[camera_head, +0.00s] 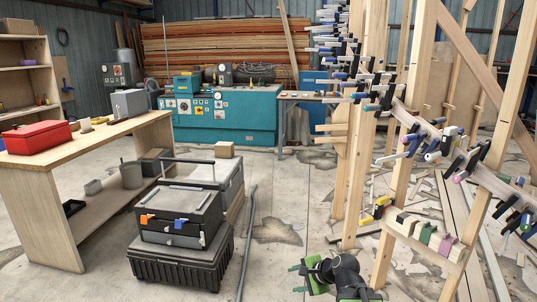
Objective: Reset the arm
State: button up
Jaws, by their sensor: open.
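My gripper (298,279) is at the bottom of the head view, right of centre. Its two green-tipped fingers point left and stand apart, with nothing between them. The black and green links of my arm (343,272) show just right of it, folded low and cut off by the bottom edge. The gripper appears clear of the objects around it.
A wooden upright frame (398,190) with many clamps stands close on the right. A black toolbox stack (180,262) stands to the left, beside a workbench (40,167) with a red box (36,137). Concrete floor (290,205) is open between them. A teal machine (235,115) stands behind.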

jog(key=s+d+f+n+g+h, duration=0.3)
jog(key=s+n, duration=0.3)
jog(key=n, duration=0.1)
jog(key=s+d+f+n+g+h, duration=0.3)
jog(key=s+d+f+n+g, duration=0.1)
jog(key=s+n, duration=0.25)
notch_tip(320, 180, up, 21)
jog(key=p, duration=2)
jog(key=shift+f, duration=0.2)
